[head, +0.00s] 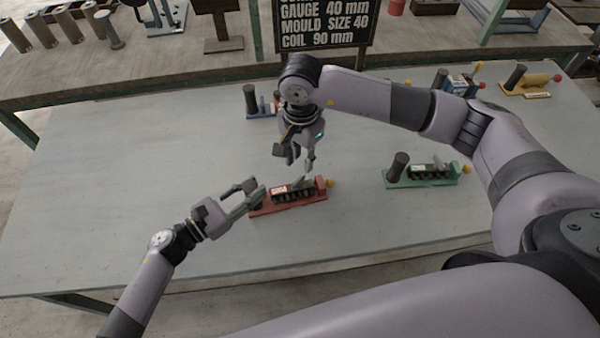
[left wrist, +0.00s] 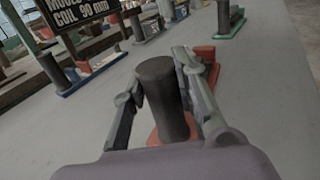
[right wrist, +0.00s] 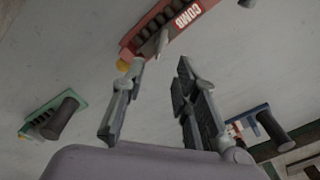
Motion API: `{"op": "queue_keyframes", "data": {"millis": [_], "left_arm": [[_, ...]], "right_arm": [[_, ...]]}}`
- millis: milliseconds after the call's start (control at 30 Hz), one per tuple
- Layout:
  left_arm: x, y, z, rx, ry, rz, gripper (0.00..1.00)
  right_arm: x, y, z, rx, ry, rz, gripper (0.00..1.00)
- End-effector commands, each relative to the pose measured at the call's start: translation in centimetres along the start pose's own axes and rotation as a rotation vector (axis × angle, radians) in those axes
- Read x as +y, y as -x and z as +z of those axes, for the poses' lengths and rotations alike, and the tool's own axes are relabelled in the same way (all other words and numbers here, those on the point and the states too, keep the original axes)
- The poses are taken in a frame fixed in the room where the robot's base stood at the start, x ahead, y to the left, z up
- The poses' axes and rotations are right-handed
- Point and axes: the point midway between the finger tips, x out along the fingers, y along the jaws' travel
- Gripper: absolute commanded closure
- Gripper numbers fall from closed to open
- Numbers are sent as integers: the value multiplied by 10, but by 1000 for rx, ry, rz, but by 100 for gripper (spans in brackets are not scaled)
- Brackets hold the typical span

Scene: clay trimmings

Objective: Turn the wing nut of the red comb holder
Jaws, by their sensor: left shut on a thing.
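My left gripper (head: 256,193) is shut on the dark post (left wrist: 163,100) at the holder's left end. My right gripper (head: 301,162) is open and empty, pointing down above the holder. In the right wrist view its fingers (right wrist: 161,66) stand apart; I cannot tell its exact height.
A green holder (head: 420,178) stands to the right on the table. A blue holder (head: 262,108) is behind my right gripper, and another blue one and a yellow holder (head: 530,84) are at the back right. A dark sign (head: 325,22) stands at the back. The table's left side is clear.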

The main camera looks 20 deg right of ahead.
Motion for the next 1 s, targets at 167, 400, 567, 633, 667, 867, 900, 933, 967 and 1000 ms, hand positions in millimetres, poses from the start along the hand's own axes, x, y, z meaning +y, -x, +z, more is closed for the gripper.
{"op": "queue_keyframes", "data": {"millis": [167, 400, 567, 633, 667, 867, 900, 933, 967, 1000], "left_arm": [[0, 0, 0, 1, 0, 0, 100], [0, 0, 0, 1, 0, 0, 100], [0, 0, 0, 1, 0, 0, 100], [0, 0, 0, 1, 0, 0, 100], [0, 0, 0, 1, 0, 0, 100], [0, 0, -1, 1, 0, 0, 100], [0, 0, -1, 1, 0, 1, 100], [0, 0, -1, 1, 0, 1, 100], [0, 0, -1, 1, 0, 1, 100], [0, 0, -1, 1, 0, 1, 100]], "right_arm": [[1, -37, 0, -2, -1, 4, 72], [0, -66, 0, -1, 1, 1, 72], [0, -72, 0, 0, 0, -1, 72], [0, -72, 0, 0, 1, -1, 72], [0, -72, 0, 0, 1, -1, 72], [0, -72, 0, 0, 1, 0, 78], [0, -72, 0, 0, 1, 0, 80], [0, -72, 0, 0, 1, 0, 82], [0, -72, 0, 0, 1, 0, 84], [0, -71, 0, 0, 1, 0, 87]]}}
